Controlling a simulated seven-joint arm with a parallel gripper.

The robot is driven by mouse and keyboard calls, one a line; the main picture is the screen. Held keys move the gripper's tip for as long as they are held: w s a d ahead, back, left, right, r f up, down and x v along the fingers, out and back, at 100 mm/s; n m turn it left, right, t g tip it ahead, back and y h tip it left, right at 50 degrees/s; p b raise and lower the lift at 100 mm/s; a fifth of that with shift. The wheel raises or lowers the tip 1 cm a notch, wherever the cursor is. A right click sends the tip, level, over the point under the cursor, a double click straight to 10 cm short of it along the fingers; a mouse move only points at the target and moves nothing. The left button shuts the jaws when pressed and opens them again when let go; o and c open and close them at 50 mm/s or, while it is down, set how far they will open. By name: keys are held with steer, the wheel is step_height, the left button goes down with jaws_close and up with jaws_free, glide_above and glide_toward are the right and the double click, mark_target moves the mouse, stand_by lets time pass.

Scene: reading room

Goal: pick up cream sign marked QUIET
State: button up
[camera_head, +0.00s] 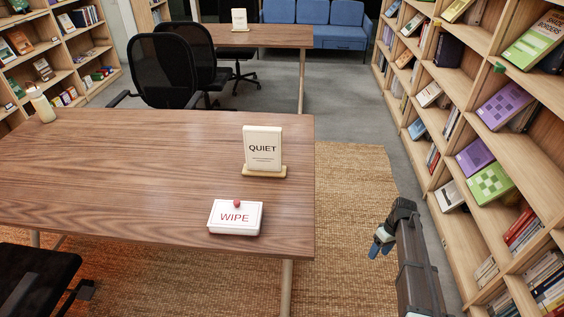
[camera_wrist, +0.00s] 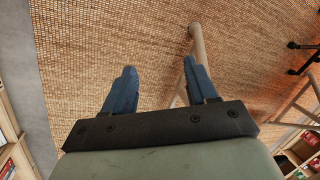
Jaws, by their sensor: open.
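The cream sign marked QUIET (camera_head: 263,149) stands upright on a small wooden base near the right end of the brown wooden table (camera_head: 120,160) in the head view. My gripper (camera_head: 382,243) is in the head view to the right of the table, beyond its edge and apart from the sign. In the wrist view my gripper (camera_wrist: 157,92) shows two blue fingers spread apart with nothing between them. The wrist view faces the woven rug (camera_wrist: 110,45) and a table leg (camera_wrist: 199,45); the sign is not in that view.
A white box marked WIPE (camera_head: 235,217) with a red knob lies in front of the sign. A candle (camera_head: 41,104) stands at the table's far left. A bookshelf (camera_head: 450,200) runs along the right. A second table (camera_head: 270,36) behind bears a similar cream sign (camera_head: 239,19).

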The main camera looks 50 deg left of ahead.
steer(key=w+a+r+n, duration=0.1)
steer(key=a+r+n, duration=0.2)
steer(key=a+r, duration=0.9)
steer(key=n+y, duration=0.2)
steer(key=n, duration=0.7)
glide_toward(261, 139)
steer(key=r, duration=0.1)
steer(key=w, duration=0.1)
steer(key=r, duration=0.1)
steer(key=shift+w+d+r+t, duration=0.25)
steer(key=shift+d+r+t, duration=0.1)
steer(key=shift+t, duration=0.05)
steer(key=shift+s+a+r, duration=0.1)
steer(key=shift+s+a, duration=0.05)
steer(key=shift+s, duration=0.05)
steer(key=x, duration=0.7)
steer(key=shift+a+f, duration=0.1)
steer(key=shift+f, duration=0.25)
steer(key=shift+s+a+x, duration=0.1)
steer(key=shift+a+x, duration=0.05)
steer(key=shift+x, duration=1.15)
steer(key=shift+s+a+x, duration=0.15)
steer(key=shift+x, duration=1.15)
steer(key=shift+a+f, duration=0.1)
steer(key=shift+f, duration=0.15)
steer(key=shift+f, duration=0.15)
